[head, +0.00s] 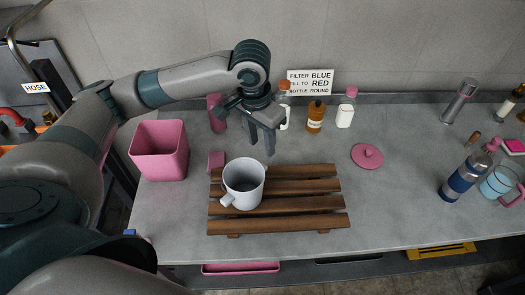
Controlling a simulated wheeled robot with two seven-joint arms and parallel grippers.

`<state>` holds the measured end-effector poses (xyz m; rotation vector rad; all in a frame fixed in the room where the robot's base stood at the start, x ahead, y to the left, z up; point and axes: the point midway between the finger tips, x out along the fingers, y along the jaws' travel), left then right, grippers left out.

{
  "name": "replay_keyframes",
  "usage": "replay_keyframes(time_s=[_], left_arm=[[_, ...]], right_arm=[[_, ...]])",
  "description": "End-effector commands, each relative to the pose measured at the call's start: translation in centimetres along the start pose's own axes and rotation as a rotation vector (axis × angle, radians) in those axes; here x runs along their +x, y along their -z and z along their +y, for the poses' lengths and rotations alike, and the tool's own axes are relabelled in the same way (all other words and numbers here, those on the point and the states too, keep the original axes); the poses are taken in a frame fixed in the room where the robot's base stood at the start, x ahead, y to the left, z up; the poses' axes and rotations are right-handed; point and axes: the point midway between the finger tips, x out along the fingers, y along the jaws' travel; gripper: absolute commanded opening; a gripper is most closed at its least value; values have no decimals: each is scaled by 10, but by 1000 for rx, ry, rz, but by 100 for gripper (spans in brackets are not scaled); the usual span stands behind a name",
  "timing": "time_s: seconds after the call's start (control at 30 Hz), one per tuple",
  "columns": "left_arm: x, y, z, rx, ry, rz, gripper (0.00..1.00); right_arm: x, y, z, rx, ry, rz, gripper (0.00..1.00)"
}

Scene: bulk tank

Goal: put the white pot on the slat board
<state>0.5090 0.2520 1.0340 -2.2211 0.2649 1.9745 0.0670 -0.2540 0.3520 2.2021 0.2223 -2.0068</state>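The white pot (243,186) stands upright on the brown slat board (315,222), over its left part. Its handle points to the lower left. My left gripper (262,148) is just behind and above the pot, apart from it, with its two fingers spread and nothing between them. My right gripper is not in view.
A pink bin (160,150) and a small pink block (216,161) stand left of the board. Bottles, including an amber one (316,118), stand along the wall. A pink lid (367,156) lies right of the board.

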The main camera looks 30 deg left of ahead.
Motion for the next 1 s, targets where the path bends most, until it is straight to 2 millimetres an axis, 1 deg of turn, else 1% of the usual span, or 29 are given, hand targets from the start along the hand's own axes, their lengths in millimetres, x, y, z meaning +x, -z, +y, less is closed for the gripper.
replay_keyframes(time_s=[0.1, 0.2, 1.0], left_arm=[[-7, 0, 0, 1, 0, 1, 37], [-9, 0, 0, 0, 0, 0, 37], [-8, 0, 0, 0, 0, 0, 37]], right_arm=[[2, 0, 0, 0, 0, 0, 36], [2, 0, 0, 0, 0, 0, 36], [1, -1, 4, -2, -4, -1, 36]])
